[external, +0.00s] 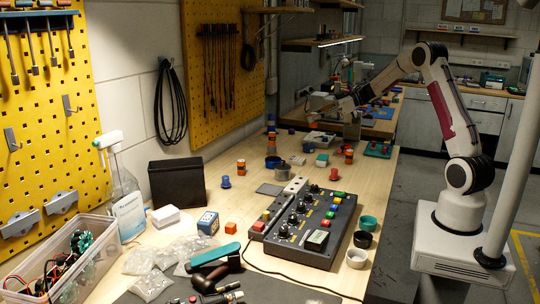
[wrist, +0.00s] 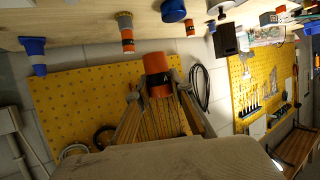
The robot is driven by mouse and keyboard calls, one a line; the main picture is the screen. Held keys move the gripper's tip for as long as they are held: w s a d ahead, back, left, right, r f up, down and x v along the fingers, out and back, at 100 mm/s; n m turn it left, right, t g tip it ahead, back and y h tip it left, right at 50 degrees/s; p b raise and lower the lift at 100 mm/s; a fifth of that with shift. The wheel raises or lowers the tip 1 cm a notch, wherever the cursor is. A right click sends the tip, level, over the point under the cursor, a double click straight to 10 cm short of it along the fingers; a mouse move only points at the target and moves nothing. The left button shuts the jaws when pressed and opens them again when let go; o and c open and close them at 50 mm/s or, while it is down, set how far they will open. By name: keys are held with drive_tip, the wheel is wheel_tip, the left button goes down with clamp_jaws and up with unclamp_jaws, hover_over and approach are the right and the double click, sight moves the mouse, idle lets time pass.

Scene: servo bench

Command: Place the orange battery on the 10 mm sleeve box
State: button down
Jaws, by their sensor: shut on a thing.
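My gripper (wrist: 158,85) is shut on an orange cylinder with a dark lower part, which looks like the orange battery (wrist: 157,64). In the external view my gripper (external: 322,106) is above the far part of the bench, pointing left, and the battery is too small to make out there. I cannot tell for sure which box is the 10 mm sleeve box. A small blue box with a pale label (external: 208,222) and a white box (external: 166,216) stand on the near left of the bench, well apart from my gripper.
A dark control panel (external: 310,230) fills the middle right of the bench. Several spools and cylinders stand behind it, including a blue spool (external: 226,182) and an orange stack (external: 241,167). A black box (external: 177,182) and a clear bin (external: 62,262) stand along the wall side.

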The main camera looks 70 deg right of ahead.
drive_tip(key=s+a+n+g+y, duration=0.1)
drive_tip(key=s+a+n+y, duration=0.1)
drive_tip(key=s, duration=0.3)
drive_tip(key=shift+s+a+f+g, duration=0.3)
drive_tip(key=shift+s+a+f, duration=0.15)
drive_tip(key=shift+a, duration=0.25)
drive_tip(key=shift+f, duration=0.1)
hover_over(323, 157)
drive_tip(key=shift+w+d+f, duration=0.1)
drive_tip(key=shift+f, duration=1.45)
drive_tip(key=shift+d+f, duration=0.1)
drive_tip(key=shift+f, duration=1.4)
drive_tip(key=shift+f, duration=0.15)
drive_tip(key=shift+f, duration=1.75)
